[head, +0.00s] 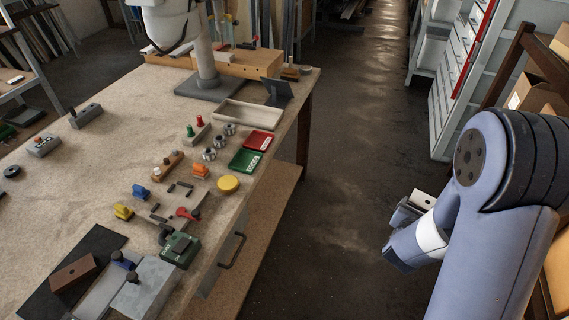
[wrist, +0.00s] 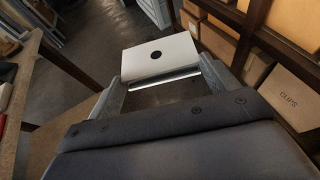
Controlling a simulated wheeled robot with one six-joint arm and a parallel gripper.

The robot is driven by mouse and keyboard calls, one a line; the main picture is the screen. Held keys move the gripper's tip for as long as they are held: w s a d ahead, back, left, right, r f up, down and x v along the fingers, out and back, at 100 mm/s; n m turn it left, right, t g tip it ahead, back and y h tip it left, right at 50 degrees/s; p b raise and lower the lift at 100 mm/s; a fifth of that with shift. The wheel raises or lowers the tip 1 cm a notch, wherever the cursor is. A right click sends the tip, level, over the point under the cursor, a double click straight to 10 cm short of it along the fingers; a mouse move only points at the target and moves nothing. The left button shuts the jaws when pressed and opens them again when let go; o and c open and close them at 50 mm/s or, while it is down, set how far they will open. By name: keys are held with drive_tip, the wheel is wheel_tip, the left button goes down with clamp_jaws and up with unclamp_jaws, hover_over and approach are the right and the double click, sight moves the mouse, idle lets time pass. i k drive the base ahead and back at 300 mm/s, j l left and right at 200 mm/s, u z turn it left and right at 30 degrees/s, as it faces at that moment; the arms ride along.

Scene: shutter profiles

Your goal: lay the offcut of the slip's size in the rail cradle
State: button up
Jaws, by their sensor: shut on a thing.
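My gripper (head: 408,212) hangs over the floor at the right, clear of the workbench (head: 95,165). In the wrist view my gripper (wrist: 160,84) is shut on a pale block (wrist: 158,55) with a round dark spot on its face. The block also shows in the head view (head: 424,198). Whether it is the offcut of the slip's size I cannot tell. Small dark pieces (head: 182,188) lie on the bench. A pale shallow tray (head: 248,114) lies near the right bench edge. I cannot tell which thing is the rail cradle; no slip can be read.
The bench holds a red tray (head: 258,141), a green tray (head: 245,161), a yellow disc (head: 228,184), a dark tilted stand (head: 277,92) and a vise-like green block (head: 180,250). Shelves with cartons (wrist: 285,95) stand close at the right. The floor aisle (head: 345,170) is clear.

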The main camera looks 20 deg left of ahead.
sight(172, 202)
drive_tip(key=i+l+u, duration=0.15)
drive_tip(key=i+u, duration=0.15)
drive_tip(key=i, duration=0.55)
drive_tip(key=i+u, duration=0.15)
drive_tip(key=u, duration=0.3)
drive_tip(key=i+l+u, duration=0.15)
drive_tip(key=u, duration=0.35)
drive_tip(key=i+l+u, duration=0.15)
drive_tip(key=u, duration=0.3)
drive_tip(key=i+u, duration=0.1)
drive_tip(key=u, duration=0.3)
drive_tip(key=i+l+u, duration=0.1)
drive_tip(key=u, duration=0.3)
drive_tip(key=l+u, duration=0.2)
drive_tip(key=u, duration=0.2)
drive_tip(key=i+l+u, duration=0.1)
drive_tip(key=u, duration=0.3)
drive_tip(key=i+l+u, duration=0.15)
drive_tip(key=l+u, duration=0.2)
